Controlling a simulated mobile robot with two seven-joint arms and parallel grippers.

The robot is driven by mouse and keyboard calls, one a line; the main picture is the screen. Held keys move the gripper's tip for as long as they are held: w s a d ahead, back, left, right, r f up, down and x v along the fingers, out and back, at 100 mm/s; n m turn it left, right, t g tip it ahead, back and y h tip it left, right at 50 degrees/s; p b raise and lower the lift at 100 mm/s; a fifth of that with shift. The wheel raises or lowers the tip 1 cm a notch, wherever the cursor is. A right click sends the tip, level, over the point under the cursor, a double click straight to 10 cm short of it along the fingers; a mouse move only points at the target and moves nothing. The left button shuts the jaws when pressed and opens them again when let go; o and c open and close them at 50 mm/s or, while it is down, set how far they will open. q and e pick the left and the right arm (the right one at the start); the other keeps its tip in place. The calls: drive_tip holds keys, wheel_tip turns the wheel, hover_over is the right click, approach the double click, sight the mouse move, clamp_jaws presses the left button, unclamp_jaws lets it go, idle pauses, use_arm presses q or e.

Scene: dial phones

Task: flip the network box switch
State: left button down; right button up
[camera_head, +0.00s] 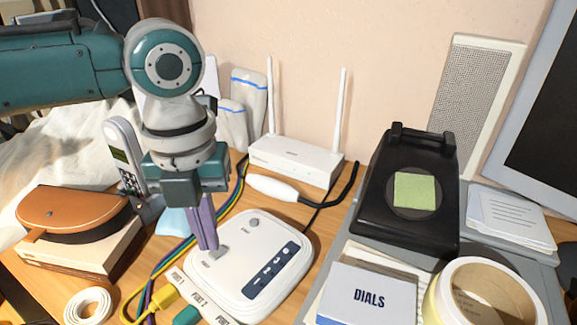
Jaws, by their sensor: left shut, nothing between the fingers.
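A white rounded network box (242,240) lies on the wooden desk in the lower middle. Its top bears a dark panel with small icons (272,272) and a round grey knob (252,223). My left gripper (211,249) points down with its purple fingers together and empty. Its fingertips are over the left part of the box top, at or just above a small grey piece (217,254) that may be the switch. The fingers partly hide that piece, so its position and any contact are unclear. My right gripper is not in view.
A white router (295,160) with two antennas stands behind the box. Coloured cables (158,268) and port labels (198,297) lie left and in front. A black dial phone (405,215), a DIALS box (368,297) and a tape roll (480,295) crowd the right.

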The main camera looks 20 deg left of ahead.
sight(212, 254)
use_arm(q)
drive_tip(key=shift+f+b, duration=0.5)
drive_tip(key=shift+f, duration=0.4)
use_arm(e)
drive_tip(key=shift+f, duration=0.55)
use_arm(q)
drive_tip(key=shift+r, duration=0.1)
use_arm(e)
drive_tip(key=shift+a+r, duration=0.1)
use_arm(q)
wheel_tip(212, 254, up, 7)
drive_tip(key=p, duration=0.8)
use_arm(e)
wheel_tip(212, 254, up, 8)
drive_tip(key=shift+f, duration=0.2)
